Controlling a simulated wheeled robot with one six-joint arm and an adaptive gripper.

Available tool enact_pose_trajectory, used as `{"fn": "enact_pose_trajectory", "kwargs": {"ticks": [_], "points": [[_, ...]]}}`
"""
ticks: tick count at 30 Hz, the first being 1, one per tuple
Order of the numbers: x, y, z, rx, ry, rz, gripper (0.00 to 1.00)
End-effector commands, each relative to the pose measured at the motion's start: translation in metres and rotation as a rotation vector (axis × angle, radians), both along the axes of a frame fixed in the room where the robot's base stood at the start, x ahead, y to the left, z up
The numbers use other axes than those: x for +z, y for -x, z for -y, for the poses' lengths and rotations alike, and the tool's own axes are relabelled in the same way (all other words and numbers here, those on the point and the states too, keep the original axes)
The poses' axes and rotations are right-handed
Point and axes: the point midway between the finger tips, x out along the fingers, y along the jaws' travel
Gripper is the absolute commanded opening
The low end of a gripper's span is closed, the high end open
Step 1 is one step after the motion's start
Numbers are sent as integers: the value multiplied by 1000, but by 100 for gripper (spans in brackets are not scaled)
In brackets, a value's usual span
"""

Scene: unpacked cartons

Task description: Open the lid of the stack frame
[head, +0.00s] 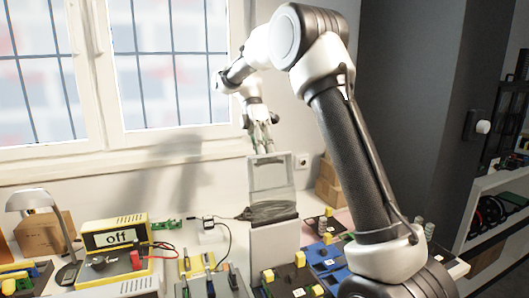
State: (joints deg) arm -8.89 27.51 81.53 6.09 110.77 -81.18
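The stack frame (273,246) is a pale grey box standing on the white worktop, right of the picture's middle. Its lid (271,174), a pale panel with a frame-like border, stands roughly upright at the back. Dark contents (268,212) show between the lid and the front wall. My gripper (263,150) points down at the top edge of the lid. Its fingertips look very close to that edge, but I cannot tell whether they touch it. The fingers are small here, and their opening is unclear.
Trays with tools (210,282) and blue and black trays (327,257) lie around the frame. A window is behind the worktop.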

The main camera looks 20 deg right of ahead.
Motion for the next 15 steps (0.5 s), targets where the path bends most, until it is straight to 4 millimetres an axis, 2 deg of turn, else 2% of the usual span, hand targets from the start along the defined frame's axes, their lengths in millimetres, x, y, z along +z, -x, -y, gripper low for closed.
{"fn": "enact_pose_trajectory", "kwargs": {"ticks": [1, 7, 15], "points": [[-20, 6, -2, -5, -4, -45, 0], [-20, 6, -2, -5, -4, -45, 0], [-20, 6, -2, -5, -3, -45, 52]]}}
